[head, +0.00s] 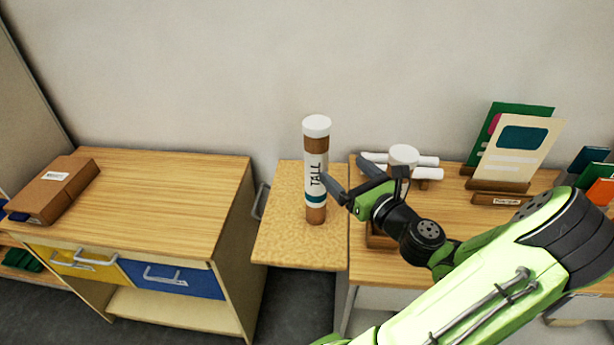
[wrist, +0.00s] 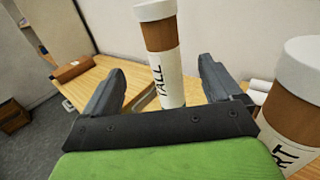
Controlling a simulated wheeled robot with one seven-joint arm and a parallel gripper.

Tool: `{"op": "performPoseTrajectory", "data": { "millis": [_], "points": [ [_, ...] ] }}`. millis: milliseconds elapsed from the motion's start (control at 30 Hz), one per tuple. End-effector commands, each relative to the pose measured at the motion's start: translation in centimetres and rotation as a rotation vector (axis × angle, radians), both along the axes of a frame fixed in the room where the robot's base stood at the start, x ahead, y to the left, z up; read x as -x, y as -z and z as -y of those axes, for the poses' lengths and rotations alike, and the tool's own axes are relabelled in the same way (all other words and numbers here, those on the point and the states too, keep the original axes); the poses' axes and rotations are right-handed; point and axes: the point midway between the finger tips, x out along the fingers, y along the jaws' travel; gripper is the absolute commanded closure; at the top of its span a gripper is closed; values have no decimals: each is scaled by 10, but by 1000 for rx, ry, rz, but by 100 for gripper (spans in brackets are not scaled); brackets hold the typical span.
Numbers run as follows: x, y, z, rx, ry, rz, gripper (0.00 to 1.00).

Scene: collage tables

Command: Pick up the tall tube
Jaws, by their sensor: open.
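The tall tube (head: 316,150) stands upright on a small light wooden table in the middle of the head view. It is brown with a white cap and a white label reading "TALL" above a teal band. My gripper (head: 333,180) is open, at the tube's right side at label height. In the wrist view the tall tube (wrist: 163,60) stands ahead, between the spread fingers of my gripper (wrist: 163,85) in the picture. I cannot tell whether either finger touches it.
A second tube (wrist: 297,95), its label ending in "RT", stands close at right in the wrist view. White rolls (head: 425,161) and card stands (head: 500,186) are on the right table. A brown box (head: 50,195) lies on the left cabinet (head: 165,190).

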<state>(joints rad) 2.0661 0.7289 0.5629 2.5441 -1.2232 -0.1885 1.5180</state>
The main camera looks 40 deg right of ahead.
Motion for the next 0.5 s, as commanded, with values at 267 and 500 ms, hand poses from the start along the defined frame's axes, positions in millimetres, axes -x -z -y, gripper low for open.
{"op": "performPoseTrajectory", "data": {
  "millis": [267, 500],
  "points": [
    [-62, -3, 11, 5, -11, -6, 8],
    [-95, -3, 20, 3, -5, -7, 8]
  ]
}}
